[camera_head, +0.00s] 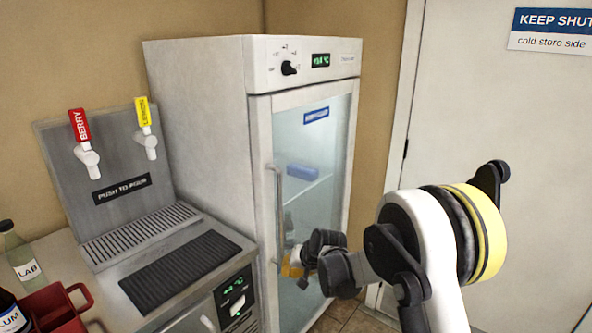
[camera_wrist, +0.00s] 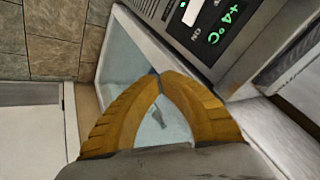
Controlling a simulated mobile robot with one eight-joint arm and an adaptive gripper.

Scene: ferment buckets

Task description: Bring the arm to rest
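My gripper (camera_head: 296,265) has orange-yellow fingers and is in front of the lower part of the glass-door fridge (camera_head: 200,120), near the right end of the drinks counter. My white and dark arm reaches in from the lower right and is bent. In the wrist view, the two ribbed fingers of my gripper (camera_wrist: 157,78) come together at their tips, with nothing seen held between them. A pale pane shows behind the fingers. Whether the fingers touch the fridge door cannot be told.
The fridge's vertical handle (camera_head: 279,215) is close to my gripper. The tap unit (camera_head: 105,165) has red and yellow handles. A control panel (camera_head: 234,297) with a green display is at the counter's front; it also shows in the wrist view (camera_wrist: 207,25). A red container (camera_head: 55,308) stands lower left. A white door (camera_head: 500,130) is at right.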

